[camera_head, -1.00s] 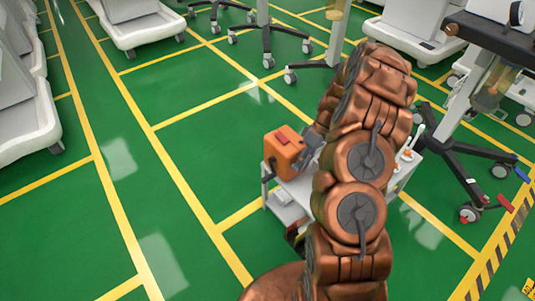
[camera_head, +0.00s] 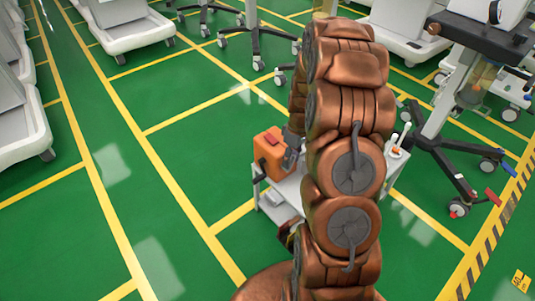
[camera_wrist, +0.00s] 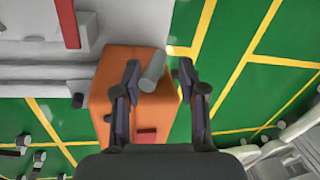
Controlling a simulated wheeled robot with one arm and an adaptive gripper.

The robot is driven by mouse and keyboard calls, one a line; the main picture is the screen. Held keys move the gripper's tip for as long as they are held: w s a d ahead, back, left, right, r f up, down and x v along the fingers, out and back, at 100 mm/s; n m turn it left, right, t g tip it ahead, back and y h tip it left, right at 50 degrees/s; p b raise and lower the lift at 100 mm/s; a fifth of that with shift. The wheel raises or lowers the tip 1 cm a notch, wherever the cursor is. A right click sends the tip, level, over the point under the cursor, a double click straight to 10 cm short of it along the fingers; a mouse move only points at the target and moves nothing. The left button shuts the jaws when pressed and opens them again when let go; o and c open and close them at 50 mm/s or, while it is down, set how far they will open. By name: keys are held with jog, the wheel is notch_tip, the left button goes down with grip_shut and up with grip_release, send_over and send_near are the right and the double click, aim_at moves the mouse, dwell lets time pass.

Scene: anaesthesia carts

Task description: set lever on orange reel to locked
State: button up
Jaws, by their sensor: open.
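The orange reel (camera_head: 264,163) is a boxy orange housing on the left end of a small grey cart, with a red piece (camera_head: 272,140) on top. In the wrist view the reel (camera_wrist: 107,80) lies beneath my gripper (camera_wrist: 160,70), and its red piece (camera_wrist: 146,135) shows near the gripper's base. The dark fingers are open. A short grey cylinder (camera_wrist: 152,72) sticks out between them, nearer the left finger; I cannot tell whether it touches. I cannot tell for sure which part is the lever. In the head view my arm hides much of the cart.
The grey cart (camera_head: 285,190) carries white upright items (camera_head: 400,138) at its right end. A wheeled stand (camera_head: 440,140) stands to the right, and white carts (camera_head: 110,25) stand behind. Green floor with yellow lines is open on the left. The wrist view shows a red bar (camera_wrist: 67,25).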

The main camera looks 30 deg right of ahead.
jog(key=r, duration=0.3)
jog(key=d+r, duration=0.1)
jog(key=r, duration=0.1)
jog(key=shift+w+r+p, duration=0.2)
jog(key=shift+r+p, duration=0.15)
jog(key=shift+p, duration=0.05)
jog(key=s+a+r+p, duration=0.2)
jog(key=s+a+r, duration=0.3)
jog(key=a+r, duration=0.2)
jog(key=s+a+r+m+g+p, duration=0.1)
jog(key=s+a+r+p, duration=0.1)
jog(key=s+a+r, duration=0.4)
jog(key=shift+a+r+m+h, duration=0.3)
jog(key=shift+a+r, duration=0.85)
jog(key=shift+a, duration=0.75)
